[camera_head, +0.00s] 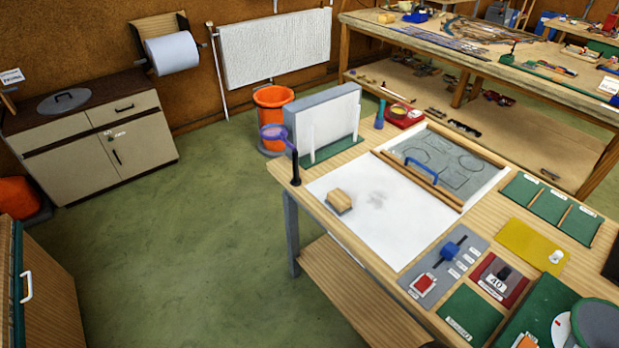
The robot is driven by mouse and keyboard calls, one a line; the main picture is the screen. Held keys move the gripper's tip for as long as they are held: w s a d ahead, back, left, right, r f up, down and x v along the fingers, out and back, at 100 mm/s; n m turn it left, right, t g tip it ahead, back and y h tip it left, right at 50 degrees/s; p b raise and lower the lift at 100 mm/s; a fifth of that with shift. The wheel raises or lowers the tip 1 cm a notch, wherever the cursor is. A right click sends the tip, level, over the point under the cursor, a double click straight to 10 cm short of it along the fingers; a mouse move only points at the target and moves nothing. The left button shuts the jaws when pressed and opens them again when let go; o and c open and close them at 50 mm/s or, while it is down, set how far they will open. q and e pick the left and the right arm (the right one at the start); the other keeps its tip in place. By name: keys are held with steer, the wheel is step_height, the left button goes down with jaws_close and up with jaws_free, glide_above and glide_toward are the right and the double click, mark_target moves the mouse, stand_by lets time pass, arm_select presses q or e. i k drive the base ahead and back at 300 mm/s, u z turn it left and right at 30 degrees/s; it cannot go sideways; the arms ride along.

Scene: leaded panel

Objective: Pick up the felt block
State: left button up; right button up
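A small block (339,201) with a tan wood-like top and a darker grey underside sits on the white sheet (392,232) near the left edge of the workbench. I take it to be the felt block. A faint grey smudge marks the sheet to its right. Nothing touches the block from above, and its top and front sides are in plain sight. Neither of my grippers shows in the head view.
A purple-ringed magnifier (277,132) on a dark stand rises at the bench's left corner, behind the block. A grey upright panel (325,118) stands at the back. A leaded panel (452,162) with wooden strips and a blue handle (421,169) lies to the right.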

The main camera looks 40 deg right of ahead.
mark_target(340, 203)
steer(key=i, duration=2.35)
steer(key=z, duration=2.5)
